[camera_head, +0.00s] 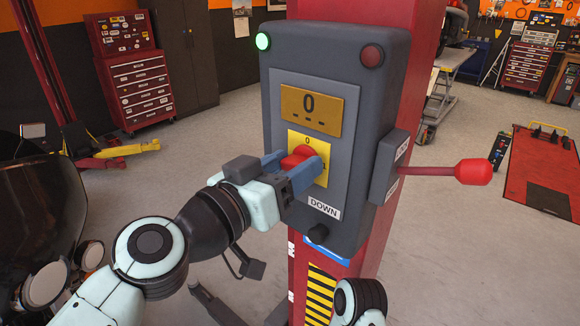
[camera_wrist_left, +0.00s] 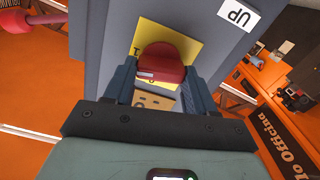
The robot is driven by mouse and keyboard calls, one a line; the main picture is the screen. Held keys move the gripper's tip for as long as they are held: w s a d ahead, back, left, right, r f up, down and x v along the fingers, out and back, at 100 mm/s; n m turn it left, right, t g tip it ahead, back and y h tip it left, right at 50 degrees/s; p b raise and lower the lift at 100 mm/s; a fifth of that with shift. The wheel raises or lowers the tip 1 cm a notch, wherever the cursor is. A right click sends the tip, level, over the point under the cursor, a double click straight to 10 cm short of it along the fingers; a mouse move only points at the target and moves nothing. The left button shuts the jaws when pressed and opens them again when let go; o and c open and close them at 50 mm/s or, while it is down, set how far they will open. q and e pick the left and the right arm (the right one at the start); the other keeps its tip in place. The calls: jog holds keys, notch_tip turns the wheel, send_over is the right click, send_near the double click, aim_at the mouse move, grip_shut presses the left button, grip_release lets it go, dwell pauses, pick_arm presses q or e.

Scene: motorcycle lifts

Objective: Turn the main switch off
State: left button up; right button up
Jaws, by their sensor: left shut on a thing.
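The main switch is a red rotary knob (camera_head: 298,157) on a yellow plate (camera_head: 322,144) marked "0" at its top, on the front of the grey control box (camera_head: 342,205). In the left wrist view the red knob (camera_wrist_left: 162,62) sits between the two blue-grey fingers. My left gripper (camera_head: 294,168) is shut on the knob, reaching in from the left. The fingers partly hide the plate, and I cannot tell the knob's exact pointing. The green lamp (camera_head: 263,41) is bright and the red lamp (camera_head: 372,55) is dark. My right gripper is out of view.
The box is on a red lift post (camera_head: 413,85). A red-knobbed lever (camera_head: 472,172) sticks out from its right side. A black knob (camera_head: 318,233) sits below the "DOWN" label. A red tool cabinet (camera_head: 141,90) stands back left. The floor around is mostly open.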

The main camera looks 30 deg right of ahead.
pick_arm(q)
jog(key=n, duration=0.3)
jog(key=shift+w+n, duration=0.1)
jog(key=shift+n, duration=0.3)
jog(key=n, duration=0.3)
jog(key=shift+a+n, duration=0.1)
jog(key=shift+n, duration=0.2)
jog(key=n, duration=0.4)
jog(key=shift+f, duration=0.1)
jog(key=shift+f+n+p, duration=0.1)
jog(key=shift+n+p, duration=0.3)
jog(key=shift+n, duration=1.7)
jog(key=o, duration=1)
jog(key=shift+o, duration=0.2)
jog(key=shift+a, duration=0.1)
